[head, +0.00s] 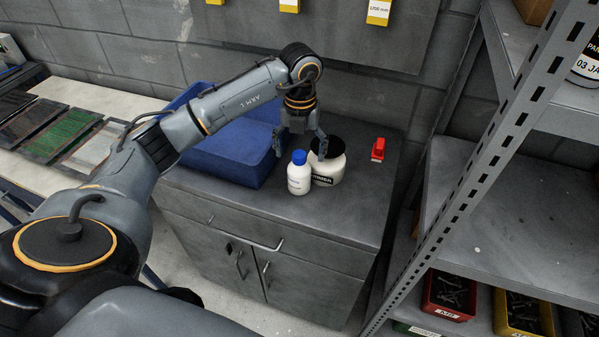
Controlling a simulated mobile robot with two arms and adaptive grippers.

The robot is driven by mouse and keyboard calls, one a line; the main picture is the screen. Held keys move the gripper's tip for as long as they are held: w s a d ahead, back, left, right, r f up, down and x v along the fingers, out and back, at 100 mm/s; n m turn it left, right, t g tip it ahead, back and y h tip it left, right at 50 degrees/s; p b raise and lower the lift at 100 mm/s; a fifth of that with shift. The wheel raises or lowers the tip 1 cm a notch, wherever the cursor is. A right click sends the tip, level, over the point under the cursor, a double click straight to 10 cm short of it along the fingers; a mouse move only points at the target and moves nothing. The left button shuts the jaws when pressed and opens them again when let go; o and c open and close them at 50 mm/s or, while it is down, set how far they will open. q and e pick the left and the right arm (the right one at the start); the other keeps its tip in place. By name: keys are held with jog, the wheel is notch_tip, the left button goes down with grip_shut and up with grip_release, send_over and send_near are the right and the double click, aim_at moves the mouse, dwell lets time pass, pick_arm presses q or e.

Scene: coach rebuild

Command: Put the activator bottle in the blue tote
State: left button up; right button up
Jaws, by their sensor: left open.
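A small white bottle with a blue cap (299,180) stands upright on the grey cabinet top; its label is too small to read, but it is the likely activator bottle. A larger white tub with a black lid (329,170) stands just behind and right of it, partly hidden by the bottle. The blue tote (222,165) sits to the left on the same cabinet, partly hidden by my left arm. My right gripper is out of view.
A red object (378,150) stands right of the tub. The cabinet top (335,215) is clear in front. A metal shelf unit (490,150) rises close on the right. A bench with coloured panels (65,135) lies at the left.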

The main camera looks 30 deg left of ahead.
aim_at(299, 167)
pick_arm(q)
notch_tip(299, 167, down, 6)
jog(key=p, duration=0.2)
jog(key=shift+s+a+r+p, duration=0.1)
jog(key=shift+r+p, duration=0.1)
jog(key=shift+p, duration=0.1)
jog(key=shift+f, duration=0.25)
jog(key=c, duration=1.6)
jog(key=shift+r, duration=0.1)
